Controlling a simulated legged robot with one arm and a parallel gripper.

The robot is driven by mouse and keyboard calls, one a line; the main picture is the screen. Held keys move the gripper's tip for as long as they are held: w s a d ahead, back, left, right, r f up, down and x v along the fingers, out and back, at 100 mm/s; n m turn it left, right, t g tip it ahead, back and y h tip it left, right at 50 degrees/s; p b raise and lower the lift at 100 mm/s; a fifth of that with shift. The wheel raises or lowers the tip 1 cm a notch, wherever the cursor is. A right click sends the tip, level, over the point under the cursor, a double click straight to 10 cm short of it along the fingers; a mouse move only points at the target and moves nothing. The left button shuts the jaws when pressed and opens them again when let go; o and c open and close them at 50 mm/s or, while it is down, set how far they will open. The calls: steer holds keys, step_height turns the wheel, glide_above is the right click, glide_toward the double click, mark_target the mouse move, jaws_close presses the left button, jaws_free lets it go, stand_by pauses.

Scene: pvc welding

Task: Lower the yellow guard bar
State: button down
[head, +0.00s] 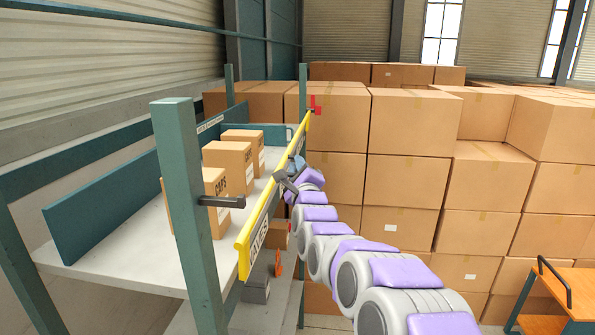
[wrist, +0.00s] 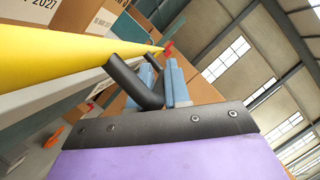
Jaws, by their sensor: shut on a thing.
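The yellow guard bar (head: 272,195) runs along the open side of a shelf in the head view, its near end lower in the picture than its far end. A red piece (head: 314,104) is at its far end. My gripper (head: 291,178) is at the bar's outer side, past its middle. In the wrist view the bar (wrist: 60,52) crosses the upper left, and its black handle (wrist: 135,82) passes at the blue-grey fingers of my gripper (wrist: 163,85). The jaws are shut on this handle. The exact grip is partly hidden in the head view.
A teal post (head: 185,200) with a dark peg (head: 222,201) stands near the bar's near end. Several small cartons (head: 228,165) stand on the shelf (head: 120,250). Large stacked boxes (head: 410,120) fill the background. An orange cart (head: 560,300) is at lower right.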

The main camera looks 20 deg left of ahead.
steer(key=d+f+m+t+h+b, duration=0.3)
steer(key=f+m+h+b, duration=0.4)
steer(key=m+b, duration=1.2)
steer(key=shift+w+d+f+t+h+b, duration=0.15)
steer(key=shift+w+f+t+h+b, duration=0.5)
steer(key=shift+f+b, duration=1.65)
steer(key=shift+s+r+t+y, duration=0.2)
steer(key=shift+s+t+y, duration=0.05)
steer(key=shift+s, duration=0.05)
steer(key=c, duration=1.3)
jaws_free()
steer(key=shift+s+r, duration=0.1)
steer(key=shift+o, duration=0.7)
steer(key=shift+d+b, duration=0.15)
steer(key=shift+b, duration=0.15)
